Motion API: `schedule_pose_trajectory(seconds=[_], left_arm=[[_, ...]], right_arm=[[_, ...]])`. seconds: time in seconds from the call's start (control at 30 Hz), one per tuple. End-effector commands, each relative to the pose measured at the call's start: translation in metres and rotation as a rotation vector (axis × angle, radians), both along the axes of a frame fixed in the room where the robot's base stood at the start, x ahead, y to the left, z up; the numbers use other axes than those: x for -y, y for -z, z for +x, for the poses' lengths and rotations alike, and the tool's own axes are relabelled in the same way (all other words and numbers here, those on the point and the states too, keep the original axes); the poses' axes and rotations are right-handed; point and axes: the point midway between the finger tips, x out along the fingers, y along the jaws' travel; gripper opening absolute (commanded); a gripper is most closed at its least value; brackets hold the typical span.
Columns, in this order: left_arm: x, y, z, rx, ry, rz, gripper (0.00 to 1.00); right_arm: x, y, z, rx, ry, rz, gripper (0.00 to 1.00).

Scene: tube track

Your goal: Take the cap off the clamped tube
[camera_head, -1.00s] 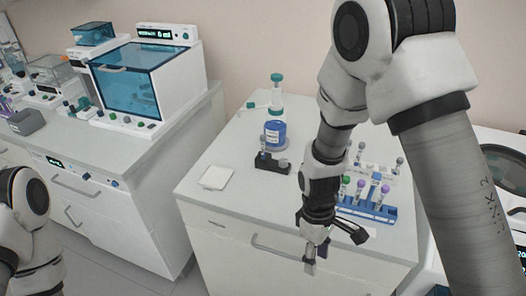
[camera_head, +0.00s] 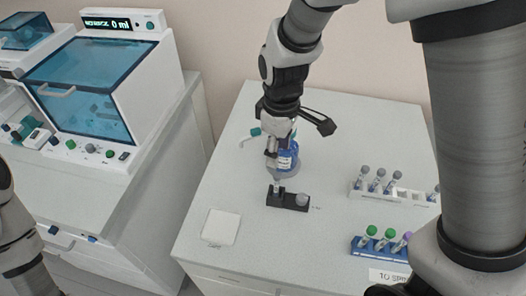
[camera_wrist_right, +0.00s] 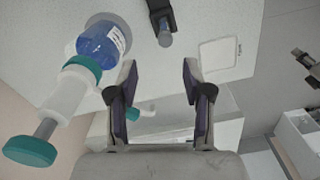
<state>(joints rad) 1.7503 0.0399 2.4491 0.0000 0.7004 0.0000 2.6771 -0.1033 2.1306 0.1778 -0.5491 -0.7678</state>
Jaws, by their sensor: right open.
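A black clamp block (camera_head: 290,201) stands on the white bench. A small tube (camera_head: 277,186) stands upright at its left end, and its top lies just below my right gripper in the head view. In the right wrist view the clamp (camera_wrist_right: 157,10) is at the top edge with the tube's grey top (camera_wrist_right: 164,38) toward me. My right gripper (camera_wrist_right: 157,68) is open and empty, its fingertips short of the tube and apart from it. In the head view the right gripper (camera_head: 272,158) is above and behind the clamp. My left gripper is out of view.
A white square pad (camera_head: 221,227) lies left. A white rack (camera_head: 405,195) and a blue rack (camera_head: 362,246) hold capped tubes at right.

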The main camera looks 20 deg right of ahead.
Motion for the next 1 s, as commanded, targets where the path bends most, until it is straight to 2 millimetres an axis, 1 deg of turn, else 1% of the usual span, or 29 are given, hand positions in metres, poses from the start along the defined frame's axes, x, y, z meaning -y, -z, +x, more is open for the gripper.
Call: schedule_pose_trajectory(seconds=[0.1,0.17,0.23,0.3,0.4,0.5,0.67,0.7,0.77,0.8,0.83,0.87,1.0], left_arm=[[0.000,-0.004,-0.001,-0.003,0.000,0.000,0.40],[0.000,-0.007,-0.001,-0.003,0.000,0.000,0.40],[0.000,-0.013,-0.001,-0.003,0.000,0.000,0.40],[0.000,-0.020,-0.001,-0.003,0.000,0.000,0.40],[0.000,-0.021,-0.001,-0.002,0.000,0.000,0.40],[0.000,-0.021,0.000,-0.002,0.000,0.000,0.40],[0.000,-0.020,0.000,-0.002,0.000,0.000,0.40],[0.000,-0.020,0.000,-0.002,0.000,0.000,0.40],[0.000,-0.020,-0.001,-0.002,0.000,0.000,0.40],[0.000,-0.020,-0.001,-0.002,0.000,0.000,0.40],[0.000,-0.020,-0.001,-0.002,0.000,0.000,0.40],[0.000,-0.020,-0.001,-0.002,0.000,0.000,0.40],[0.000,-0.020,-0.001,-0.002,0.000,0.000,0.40]], right_arm=[[0.000,0.016,-0.001,-0.006,0.000,-0.001,0.50],[0.000,0.023,-0.001,-0.006,0.001,-0.001,0.50],[-0.001,0.033,0.000,-0.007,0.000,-0.001,0.50],[-0.001,0.046,0.002,-0.008,0.001,-0.001,0.50],[-0.001,0.064,0.002,-0.006,0.001,-0.001,0.50],[-0.001,0.071,0.002,-0.003,0.000,-0.001,0.50],[-0.001,0.072,0.002,-0.002,0.000,-0.001,0.50],[-0.001,0.072,0.002,-0.002,0.000,0.000,0.38],[-0.001,0.071,0.002,-0.002,0.000,0.000,0.28],[-0.001,0.071,0.002,-0.002,0.000,0.000,0.20],[-0.001,0.071,0.002,-0.002,0.000,0.000,0.14],[-0.001,0.071,0.002,-0.002,0.000,0.000,0.10],[-0.001,0.071,0.002,-0.002,0.000,0.000,0.11]])
